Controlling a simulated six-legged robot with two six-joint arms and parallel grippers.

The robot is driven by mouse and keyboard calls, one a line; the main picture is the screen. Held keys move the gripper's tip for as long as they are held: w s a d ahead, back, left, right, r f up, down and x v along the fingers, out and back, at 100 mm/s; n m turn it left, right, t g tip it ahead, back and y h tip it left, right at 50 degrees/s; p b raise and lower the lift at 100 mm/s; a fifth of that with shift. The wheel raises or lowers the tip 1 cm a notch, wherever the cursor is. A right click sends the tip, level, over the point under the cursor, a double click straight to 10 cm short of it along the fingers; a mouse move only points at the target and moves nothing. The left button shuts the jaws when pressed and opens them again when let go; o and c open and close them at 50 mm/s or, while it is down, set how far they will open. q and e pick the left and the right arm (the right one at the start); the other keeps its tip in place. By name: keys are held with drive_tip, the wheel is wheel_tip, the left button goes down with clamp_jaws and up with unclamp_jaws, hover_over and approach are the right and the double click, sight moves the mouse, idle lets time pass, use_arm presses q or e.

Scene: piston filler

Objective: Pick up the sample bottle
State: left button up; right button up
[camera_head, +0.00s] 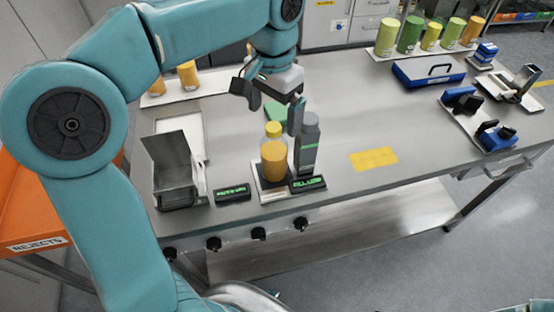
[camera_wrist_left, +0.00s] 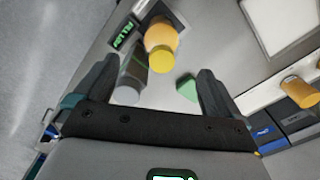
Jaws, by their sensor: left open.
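My left gripper (camera_head: 272,108) is open and empty, its fingers pointing down above the table, behind the bottles in the head view. An orange cylinder (camera_head: 273,162) stands on a small plate at the table's front edge. I cannot tell for sure which is the sample bottle. In the left wrist view the yellow top (camera_wrist_left: 161,60) and grey item (camera_wrist_left: 128,92) show between or near the open fingers.
Two small green-lit displays (camera_head: 233,193) sit along the front edge. A grey open box (camera_head: 175,170) stands at left. A green block (camera_head: 279,113) lies behind the bottles. A yellow mat (camera_head: 374,159) lies right, with clear table around it. Blue tools (camera_head: 428,71) sit farther right.

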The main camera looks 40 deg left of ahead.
sight(273, 127)
use_arm(q)
drive_tip(key=f, duration=0.2)
drive_tip(key=shift+s+a+f, duration=0.25)
drive_tip(key=shift+s+f, duration=0.05)
drive_tip(key=shift+f, duration=0.1)
drive_tip(key=shift+w+d+f, duration=0.1)
drive_tip(key=shift+w+f, duration=0.2)
drive_tip(key=shift+f, duration=0.4)
wheel_tip(273, 127, down, 4)
drive_tip(key=shift+s+r+b, duration=0.1)
drive_tip(key=shift+r+b, duration=0.05)
drive_tip(key=shift+b, duration=0.2)
drive_tip(key=shift+w+f, duration=0.25)
drive_tip(key=shift+f, duration=0.2)
drive_tip(key=shift+s+r, duration=0.1)
drive_tip(key=shift+s, duration=0.05)
drive_tip(key=shift+c, duration=0.3)
clamp_jaws()
